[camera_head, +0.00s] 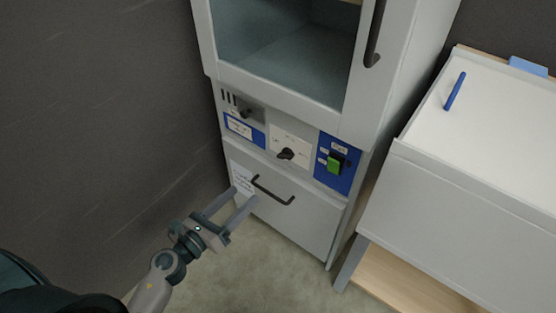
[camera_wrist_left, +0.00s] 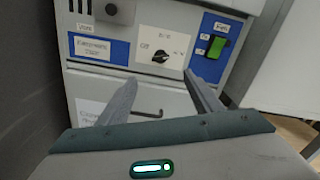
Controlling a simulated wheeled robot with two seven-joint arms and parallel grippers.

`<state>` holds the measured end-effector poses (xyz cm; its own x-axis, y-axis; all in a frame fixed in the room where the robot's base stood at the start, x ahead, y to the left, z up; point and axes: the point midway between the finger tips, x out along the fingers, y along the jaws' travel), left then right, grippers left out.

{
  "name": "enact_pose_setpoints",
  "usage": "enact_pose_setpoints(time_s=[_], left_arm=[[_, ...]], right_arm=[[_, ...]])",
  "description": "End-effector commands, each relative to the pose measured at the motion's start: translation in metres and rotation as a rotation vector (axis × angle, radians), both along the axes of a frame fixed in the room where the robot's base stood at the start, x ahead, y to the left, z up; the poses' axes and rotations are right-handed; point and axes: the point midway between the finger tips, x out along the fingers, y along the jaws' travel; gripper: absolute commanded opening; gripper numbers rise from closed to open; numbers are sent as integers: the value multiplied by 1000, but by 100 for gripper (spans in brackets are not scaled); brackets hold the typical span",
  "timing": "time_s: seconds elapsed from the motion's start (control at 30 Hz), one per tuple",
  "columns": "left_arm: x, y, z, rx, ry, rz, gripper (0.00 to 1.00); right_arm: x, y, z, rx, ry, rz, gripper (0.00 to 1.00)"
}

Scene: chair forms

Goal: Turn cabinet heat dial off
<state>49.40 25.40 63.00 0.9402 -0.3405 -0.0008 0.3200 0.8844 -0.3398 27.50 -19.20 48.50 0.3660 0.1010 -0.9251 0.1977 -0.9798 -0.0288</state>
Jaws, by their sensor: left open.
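The cabinet (camera_head: 320,207) stands ahead with a control panel below its window. A black heat dial (camera_head: 286,154) sits on a white plate in the middle of the panel; it also shows in the left wrist view (camera_wrist_left: 160,56), with "Off" printed to its left. The dial's pointer looks roughly sideways; its exact setting is too small to tell. My left gripper (camera_head: 242,204) is open and empty, below and left of the dial, in front of the lower drawer. In the left wrist view its fingers (camera_wrist_left: 160,88) point toward the panel, apart from the dial. My right gripper is not in view.
A green switch (camera_head: 334,164) on a blue plate is right of the dial. A black knob (camera_head: 245,113) is at the upper left. A drawer handle (camera_head: 272,190) sticks out below the panel. A white bench (camera_head: 480,170) with a blue handle (camera_head: 455,91) stands right; a dark wall is left.

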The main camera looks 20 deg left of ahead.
Motion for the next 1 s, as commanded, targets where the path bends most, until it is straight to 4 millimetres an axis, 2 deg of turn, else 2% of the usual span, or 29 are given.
enact_pose_setpoints(time_s=[0.17,0.37,0.77,1.0], left_arm=[[7,-2,1,-1,-1,0,59],[26,-10,3,-4,-1,-1,59],[92,-34,2,-4,-1,0,59],[131,-48,2,-5,-1,0,59]], right_arm=[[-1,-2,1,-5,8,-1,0],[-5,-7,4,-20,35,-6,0],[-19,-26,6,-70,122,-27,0],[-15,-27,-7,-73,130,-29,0]])
